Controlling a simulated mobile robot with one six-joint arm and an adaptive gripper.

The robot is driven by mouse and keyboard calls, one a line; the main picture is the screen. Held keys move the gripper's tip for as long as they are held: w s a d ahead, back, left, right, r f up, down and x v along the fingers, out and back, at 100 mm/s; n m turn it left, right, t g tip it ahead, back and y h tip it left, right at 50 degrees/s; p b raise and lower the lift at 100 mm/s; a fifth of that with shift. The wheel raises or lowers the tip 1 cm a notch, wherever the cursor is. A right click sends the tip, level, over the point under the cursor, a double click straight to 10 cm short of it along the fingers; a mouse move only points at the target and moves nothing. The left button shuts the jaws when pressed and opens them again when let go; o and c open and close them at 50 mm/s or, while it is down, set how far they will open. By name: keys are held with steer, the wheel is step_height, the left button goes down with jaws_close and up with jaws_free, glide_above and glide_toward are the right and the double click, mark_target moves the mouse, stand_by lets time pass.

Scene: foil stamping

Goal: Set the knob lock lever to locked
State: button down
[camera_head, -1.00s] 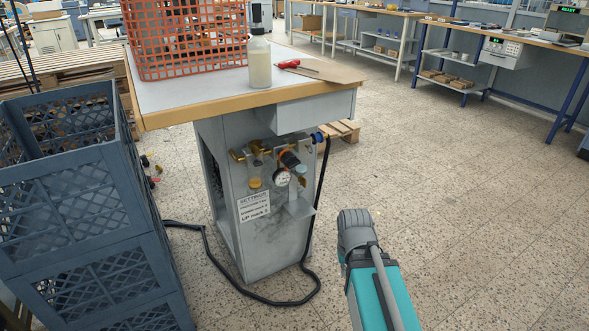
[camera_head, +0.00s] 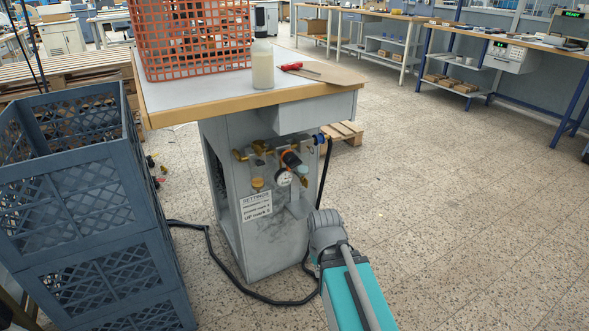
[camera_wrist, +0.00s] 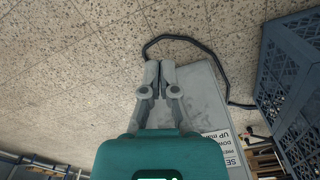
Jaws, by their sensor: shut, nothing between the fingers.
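A regulator assembly with brass fittings is on the front of the grey cabinet (camera_head: 282,245) under the workbench. It has a black knob with an orange part (camera_head: 291,159) and a round white gauge (camera_head: 284,178). The lock lever is too small to make out, so its position cannot be told. My gripper (camera_wrist: 159,66) is shut and empty in the wrist view, in front of the cabinet's grey side and the floor. It is apart from the regulator, which is not visible in the wrist view. In the head view my arm reaches toward the cabinet's lower right, and the fingers are hidden.
A settings sign (camera_head: 256,206) is on the cabinet front. A black hose (camera_head: 236,277) loops over the floor around the cabinet. Stacked blue-grey crates (camera_head: 85,190) stand at the left. The bench top (camera_head: 190,98) overhangs the regulator. The floor at the right is clear.

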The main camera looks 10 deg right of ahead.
steer(key=shift+a, duration=0.35)
steer(key=shift+w, duration=0.1)
steer(key=w+r+m+t+y+b, duration=0.1)
steer(key=w+r+y, duration=0.1)
steer(key=w+y, duration=0.45)
steer(key=w+r+m+t+y+b, duration=0.1)
steer(key=w+r+m+y, duration=0.15)
steer(key=w, duration=0.65)
steer(key=w+d+r+m+t+y, duration=0.1)
steer(key=w+d+r+t+y, duration=0.4)
steer(key=w+d+r, duration=0.5)
steer(key=shift+w+d+r+m+t+y+b, duration=0.35)
steer(key=shift+d+r+y, duration=0.4)
steer(key=shift+d+y, duration=0.4)
